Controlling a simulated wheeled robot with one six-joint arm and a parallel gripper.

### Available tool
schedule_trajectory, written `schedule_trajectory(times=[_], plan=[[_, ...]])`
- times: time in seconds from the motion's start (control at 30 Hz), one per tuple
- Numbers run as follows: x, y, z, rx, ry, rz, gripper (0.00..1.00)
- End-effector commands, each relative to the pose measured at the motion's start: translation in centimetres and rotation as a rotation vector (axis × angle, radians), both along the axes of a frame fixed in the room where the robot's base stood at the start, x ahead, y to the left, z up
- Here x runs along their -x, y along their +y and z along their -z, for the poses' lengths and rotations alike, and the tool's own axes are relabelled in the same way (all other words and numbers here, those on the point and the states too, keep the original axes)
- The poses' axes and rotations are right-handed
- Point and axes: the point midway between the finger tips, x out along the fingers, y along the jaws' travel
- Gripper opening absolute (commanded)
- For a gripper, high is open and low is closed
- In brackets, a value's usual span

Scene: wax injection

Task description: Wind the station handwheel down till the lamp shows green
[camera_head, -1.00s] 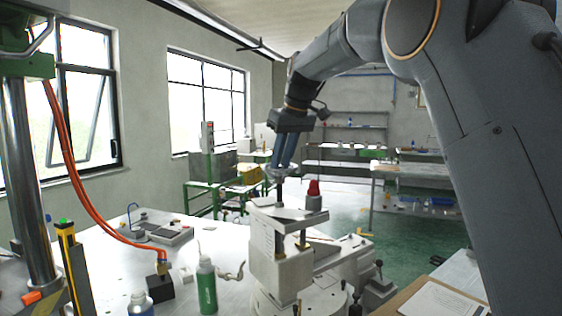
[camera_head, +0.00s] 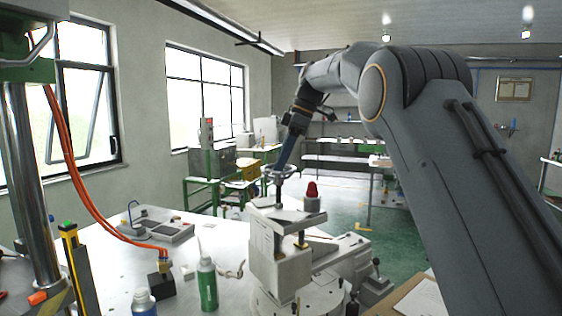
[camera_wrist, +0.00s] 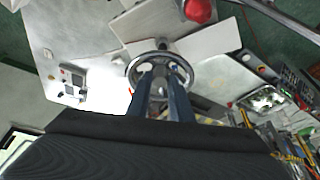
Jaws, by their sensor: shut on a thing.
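The station handwheel (camera_head: 285,171) is a small grey metal wheel on a vertical screw at the top of the white station (camera_head: 277,262). It shows from above in the wrist view (camera_wrist: 133,72), with its rim around my fingertips. My gripper (camera_head: 277,168) has its two long blue fingers down at the wheel and is shut on it; it also shows in the wrist view (camera_wrist: 163,74). The exact contact is partly hidden by the fingers. The lamp (camera_head: 312,190), a dome just right of the wheel, shows red, also in the wrist view (camera_wrist: 199,10).
A green bottle (camera_head: 207,285) and a white-capped bottle (camera_head: 143,303) stand on the metal table (camera_head: 105,262), left of the station. An orange hose (camera_head: 75,175) runs to a black block (camera_head: 160,285). A clipboard (camera_head: 415,298) lies at the lower right.

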Motion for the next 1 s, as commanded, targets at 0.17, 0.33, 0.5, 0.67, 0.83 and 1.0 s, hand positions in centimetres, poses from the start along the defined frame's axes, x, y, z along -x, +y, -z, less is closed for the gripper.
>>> schedule_trajectory(times=[0.17, 0.33, 0.5, 0.67, 0.83, 1.0], plan=[[-0.25, 0.08, -0.07, -0.002, -0.003, -0.147, 0.00], [-0.29, 0.09, -0.10, -0.001, -0.004, -0.257, 0.00], [-0.31, 0.11, -0.06, -0.001, -0.003, -0.330, 0.00], [-0.32, 0.11, -0.12, -0.001, -0.004, -0.370, 0.00], [-0.29, 0.10, -0.18, 0.000, -0.004, -0.387, 0.00], [-0.28, 0.10, -0.20, 0.000, -0.004, -0.389, 0.00]])
